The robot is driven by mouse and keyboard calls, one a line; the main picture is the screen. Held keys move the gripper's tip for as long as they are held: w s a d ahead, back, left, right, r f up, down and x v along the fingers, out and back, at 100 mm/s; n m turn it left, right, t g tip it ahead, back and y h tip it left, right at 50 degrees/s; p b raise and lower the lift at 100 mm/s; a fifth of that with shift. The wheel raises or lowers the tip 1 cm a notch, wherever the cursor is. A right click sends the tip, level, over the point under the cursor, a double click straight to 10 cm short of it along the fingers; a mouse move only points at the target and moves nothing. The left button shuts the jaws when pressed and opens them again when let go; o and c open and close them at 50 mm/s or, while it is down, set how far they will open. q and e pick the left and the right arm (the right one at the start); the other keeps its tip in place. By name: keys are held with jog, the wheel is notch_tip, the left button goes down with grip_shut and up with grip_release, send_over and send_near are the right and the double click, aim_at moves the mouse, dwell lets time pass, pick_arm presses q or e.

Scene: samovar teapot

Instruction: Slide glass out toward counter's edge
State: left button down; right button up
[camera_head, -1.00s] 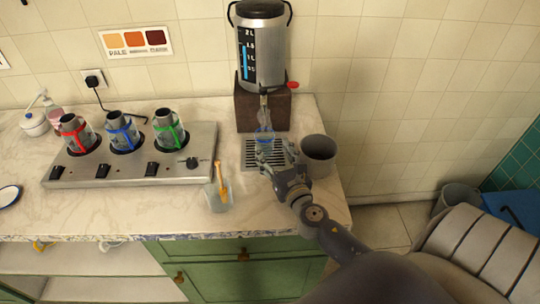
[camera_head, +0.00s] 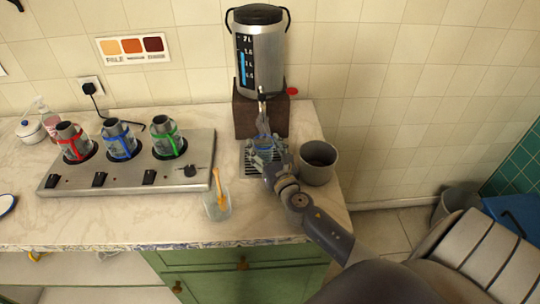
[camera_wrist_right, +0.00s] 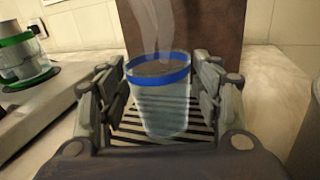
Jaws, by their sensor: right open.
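A clear glass (camera_wrist_right: 160,108) with a blue band near its rim stands upright on the slotted drip tray (camera_head: 247,180), below the samovar (camera_head: 262,55). Its blue band also shows in the head view (camera_head: 264,138), where the gripper partly covers the glass. It holds some clear liquid, and a pale wisp rises over it. My right gripper (camera_wrist_right: 160,85) is open, with one finger on each side of the glass. A narrow gap shows between the glass and the fingers. My left gripper is not in view.
A dark grey pot (camera_head: 318,162) stands close to the right of my gripper. Another glass (camera_head: 217,204) with a yellow-orange stick stands near the counter's front edge. A metal stand (camera_head: 120,180) with several banded pots is on the left. Bare counter (camera_head: 265,220) lies in front of the tray.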

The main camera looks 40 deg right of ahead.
aim_at(261, 140)
jog(key=shift+x, duration=2.35)
jog(key=shift+a, duration=0.1)
jog(key=c, duration=1)
jog(key=shift+f, duration=0.1)
jog(key=c, duration=0.3)
